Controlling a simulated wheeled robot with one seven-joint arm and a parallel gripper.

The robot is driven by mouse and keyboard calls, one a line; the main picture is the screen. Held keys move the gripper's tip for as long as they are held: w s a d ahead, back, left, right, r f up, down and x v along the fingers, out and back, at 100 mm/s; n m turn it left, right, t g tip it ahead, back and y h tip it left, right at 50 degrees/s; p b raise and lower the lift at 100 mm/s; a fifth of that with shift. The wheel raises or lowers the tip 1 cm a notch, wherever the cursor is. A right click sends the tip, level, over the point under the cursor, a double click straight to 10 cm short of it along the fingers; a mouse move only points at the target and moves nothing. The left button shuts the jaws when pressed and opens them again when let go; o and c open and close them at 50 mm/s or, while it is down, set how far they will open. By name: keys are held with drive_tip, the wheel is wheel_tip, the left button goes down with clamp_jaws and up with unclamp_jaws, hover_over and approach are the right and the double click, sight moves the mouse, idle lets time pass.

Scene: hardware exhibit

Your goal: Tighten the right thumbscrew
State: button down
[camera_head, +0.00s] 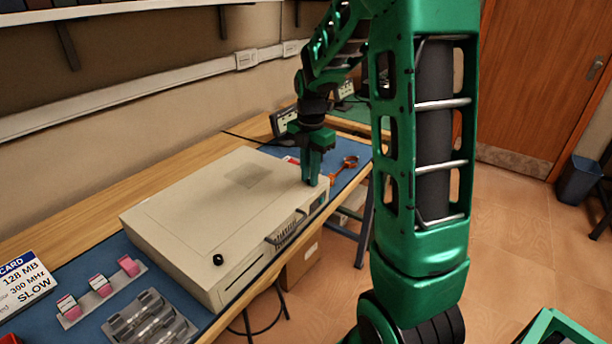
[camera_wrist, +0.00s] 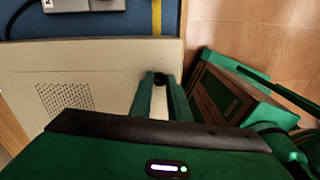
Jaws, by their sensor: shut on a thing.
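A beige computer case (camera_head: 190,205) lies flat on the blue mat of the bench. A black thumbscrew (camera_head: 218,259) stands on its top near the front left corner. My gripper (camera_head: 312,182) points straight down at the right end of the case top, near the front edge. In the wrist view my gripper (camera_wrist: 160,82) has its two green fingers on either side of the black right thumbscrew (camera_wrist: 160,78) and is shut on it. The head view does not show that thumbscrew, as the fingers cover it. The case (camera_wrist: 110,70) also shows in the wrist view.
Left of the case are a rack of pink-tipped modules (camera_head: 100,286), a grey tray (camera_head: 150,320) and a printed card sign (camera_head: 22,282). An orange-handled tool (camera_head: 343,164) lies right of the gripper. Open floor lies beyond the bench's front edge.

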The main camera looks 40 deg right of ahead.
drive_tip(key=m, duration=0.9)
drive_tip(key=shift+d, duration=0.1)
drive_tip(key=m, duration=0.3)
drive_tip(key=shift+m, duration=0.3)
drive_tip(key=m, duration=0.4)
drive_tip(key=shift+m, duration=0.3)
drive_tip(key=m, duration=0.4)
drive_tip(key=shift+m, duration=0.3)
drive_tip(key=m, duration=0.9)
drive_tip(key=shift+m, duration=1.8)
